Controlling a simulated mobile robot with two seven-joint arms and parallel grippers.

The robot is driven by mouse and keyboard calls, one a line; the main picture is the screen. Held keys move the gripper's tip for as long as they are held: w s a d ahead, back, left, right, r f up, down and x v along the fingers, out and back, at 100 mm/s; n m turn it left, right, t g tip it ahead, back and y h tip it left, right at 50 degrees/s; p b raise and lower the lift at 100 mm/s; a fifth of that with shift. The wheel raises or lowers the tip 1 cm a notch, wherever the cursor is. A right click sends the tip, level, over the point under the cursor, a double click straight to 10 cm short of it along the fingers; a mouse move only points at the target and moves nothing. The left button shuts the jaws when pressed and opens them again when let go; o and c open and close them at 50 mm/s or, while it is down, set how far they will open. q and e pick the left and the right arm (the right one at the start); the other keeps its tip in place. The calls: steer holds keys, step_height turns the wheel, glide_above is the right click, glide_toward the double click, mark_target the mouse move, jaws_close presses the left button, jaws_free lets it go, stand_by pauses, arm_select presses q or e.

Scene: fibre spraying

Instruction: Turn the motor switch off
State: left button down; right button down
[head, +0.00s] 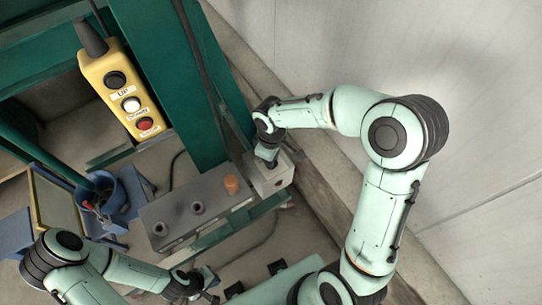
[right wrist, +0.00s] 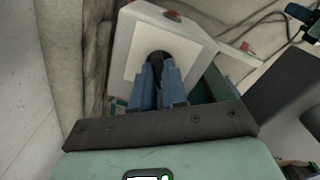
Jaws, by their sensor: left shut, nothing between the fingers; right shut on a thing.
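The motor switch box (head: 270,178) is a light grey box at the end of the grey control panel, against the green frame. In the right wrist view the switch box (right wrist: 195,48) fills the top middle, with a dark round switch knob (right wrist: 158,57) on its front plate. My right gripper (head: 267,158) is at the box, and its blue fingers (right wrist: 158,82) are shut on the knob. They hide most of it, so its setting cannot be told. My left gripper (head: 208,284) is shut and empty near the bottom of the head view, apart from the panel.
The grey panel (head: 170,212) carries dark knobs and an orange button (head: 231,184). A yellow pendant (head: 122,92) with several buttons hangs at upper left. A blue bucket (head: 108,196) stands at left. A pale wall (head: 480,90) bounds the right side. Cables run behind the switch box.

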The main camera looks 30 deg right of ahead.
arm_select(q)
steer(key=shift+r, duration=0.1)
arm_select(e)
steer(key=shift+w+n, duration=0.1)
steer(key=shift+n, duration=0.5)
steer(key=c, duration=1.2)
jaws_free()
steer(key=shift+o, duration=0.2)
steer(key=shift+r, duration=0.1)
